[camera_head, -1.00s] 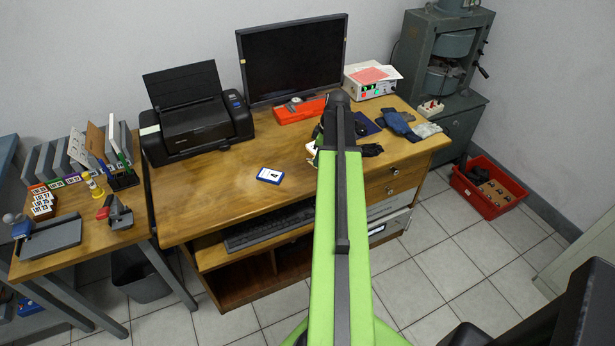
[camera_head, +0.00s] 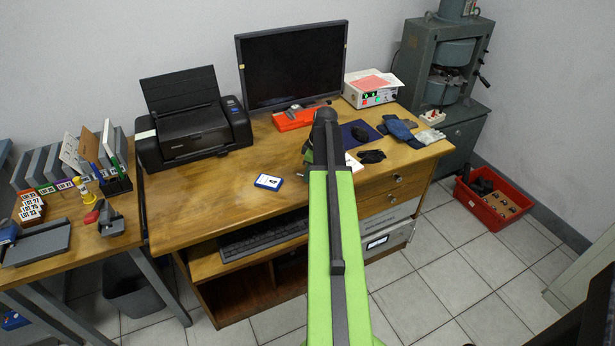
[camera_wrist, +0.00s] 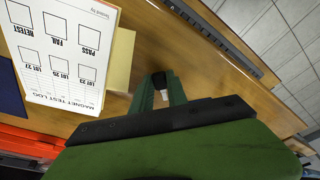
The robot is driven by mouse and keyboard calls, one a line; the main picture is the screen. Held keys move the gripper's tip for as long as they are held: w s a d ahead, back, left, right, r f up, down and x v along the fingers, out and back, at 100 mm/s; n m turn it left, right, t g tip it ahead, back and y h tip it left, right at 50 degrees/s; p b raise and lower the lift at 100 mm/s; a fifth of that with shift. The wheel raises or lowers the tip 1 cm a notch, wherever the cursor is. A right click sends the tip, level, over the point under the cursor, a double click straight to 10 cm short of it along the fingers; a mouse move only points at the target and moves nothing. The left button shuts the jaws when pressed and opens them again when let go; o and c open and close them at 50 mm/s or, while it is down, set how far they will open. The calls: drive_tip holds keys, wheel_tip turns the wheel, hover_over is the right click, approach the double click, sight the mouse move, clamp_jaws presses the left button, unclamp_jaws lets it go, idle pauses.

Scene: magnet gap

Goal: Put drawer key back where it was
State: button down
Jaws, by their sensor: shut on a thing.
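My gripper (camera_wrist: 160,88) shows in the wrist view with its two green fingers close together over the wooden desk. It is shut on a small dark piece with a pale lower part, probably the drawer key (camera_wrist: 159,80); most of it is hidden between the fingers. In the head view my arm reaches over the desk (camera_head: 215,205), and the fingers and key are mostly hidden behind it.
A magnet test log sheet (camera_wrist: 62,50) lies beside the gripper. A monitor (camera_head: 292,65) and printer (camera_head: 193,130) stand behind. The desk's front left is mostly clear.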

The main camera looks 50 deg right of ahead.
drive_tip(key=shift+f+b, duration=0.5)
drive_tip(key=shift+f, duration=0.1)
drive_tip(key=c, duration=1.3)
unclamp_jaws()
drive_tip(key=shift+r, duration=0.15)
drive_tip(key=p+v, duration=1.3)
